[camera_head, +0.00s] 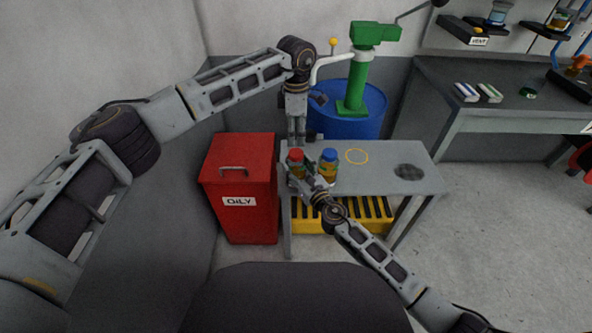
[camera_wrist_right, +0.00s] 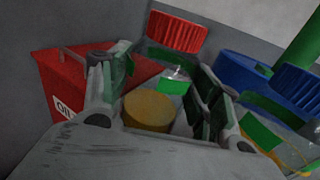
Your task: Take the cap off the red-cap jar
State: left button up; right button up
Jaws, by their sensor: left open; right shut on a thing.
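The red-cap jar (camera_head: 295,168) stands on the grey table at its left end, with its red cap (camera_head: 295,155) on. In the right wrist view the red cap (camera_wrist_right: 178,32) sits on the glass jar (camera_wrist_right: 150,108), which holds something amber and bears a green-and-white label. My right gripper (camera_head: 303,180) is shut on the jar's body, below the cap, with a finger on each side. My left gripper (camera_head: 296,140) is open and points down just above or behind the red cap; its exact gap from the cap is unclear. It does not show in the right wrist view.
A blue-cap jar (camera_head: 329,168) stands close on the right; it also shows in the wrist view (camera_wrist_right: 298,90). The table (camera_head: 385,182) has a yellow ring mark (camera_head: 357,156) and a dark round patch (camera_head: 409,172). A red bin (camera_head: 238,180) and blue drum (camera_head: 350,112) stand nearby.

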aim_at(296, 152)
pick_arm(q)
jog(key=shift+m, duration=0.4)
jog(key=m, duration=0.3)
jog(key=shift+m, duration=0.3)
jog(key=m, duration=0.9)
jog(key=shift+m, duration=2.3)
jog(key=shift+f, duration=0.1)
jog(key=shift+f, duration=3.9)
